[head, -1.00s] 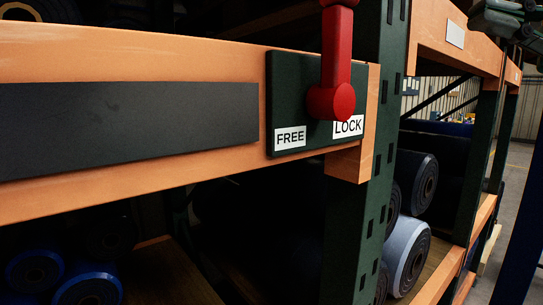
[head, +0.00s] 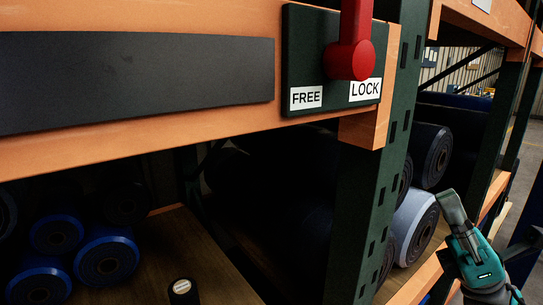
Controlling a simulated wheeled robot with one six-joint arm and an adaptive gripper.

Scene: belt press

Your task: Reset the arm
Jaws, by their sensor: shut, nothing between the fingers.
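My gripper (head: 449,203) is at the lower right of the head view, pointing up, shut and empty. It shows in front of the orange lower beam and the rolls on the right, apart from the lever. The red lever (head: 350,58) points upward on a dark green plate (head: 307,65), its top cut off by the frame edge. The plate carries a FREE label (head: 306,97) at left and a LOCK label (head: 365,89) at right, under the lever's hub.
An orange beam (head: 150,143) with a dark panel (head: 135,80) crosses the upper left. A green upright (head: 365,210) stands right of centre. Blue-edged rolls (head: 106,257) lie on the lower left shelf, and a grey roll (head: 414,228) lies behind my gripper. An aisle opens at far right.

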